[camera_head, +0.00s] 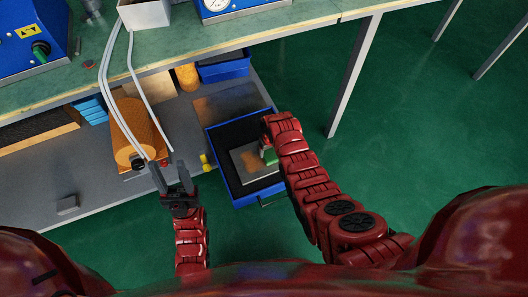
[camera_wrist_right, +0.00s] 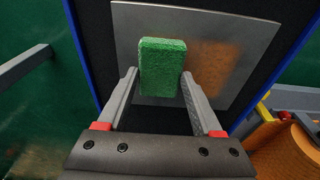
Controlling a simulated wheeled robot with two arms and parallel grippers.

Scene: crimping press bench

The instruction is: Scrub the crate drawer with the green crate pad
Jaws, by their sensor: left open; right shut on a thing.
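The crate drawer is a blue box (camera_head: 222,165) with a dark inside, below the bench. A grey metal plate (camera_head: 244,166) with a brownish stain (camera_wrist_right: 206,62) lies on its floor. The green crate pad (camera_wrist_right: 162,66) is held between the fingers of my right gripper (camera_wrist_right: 160,88), which is shut on it. The pad is over the plate, left of the stain in the right wrist view; I cannot tell whether it touches. In the head view the pad (camera_head: 270,156) is partly hidden by my right arm. My left gripper (camera_head: 172,178) is open and empty, left of the drawer.
An orange roll (camera_head: 138,128) lies on the lower shelf (camera_head: 100,185), left of the drawer. Blue bins (camera_head: 222,66) and an orange cylinder (camera_head: 187,77) stand behind. Pale hoses (camera_head: 132,70) hang from the bench (camera_head: 160,52). A table leg (camera_head: 353,75) stands to the right. Green floor is free beyond.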

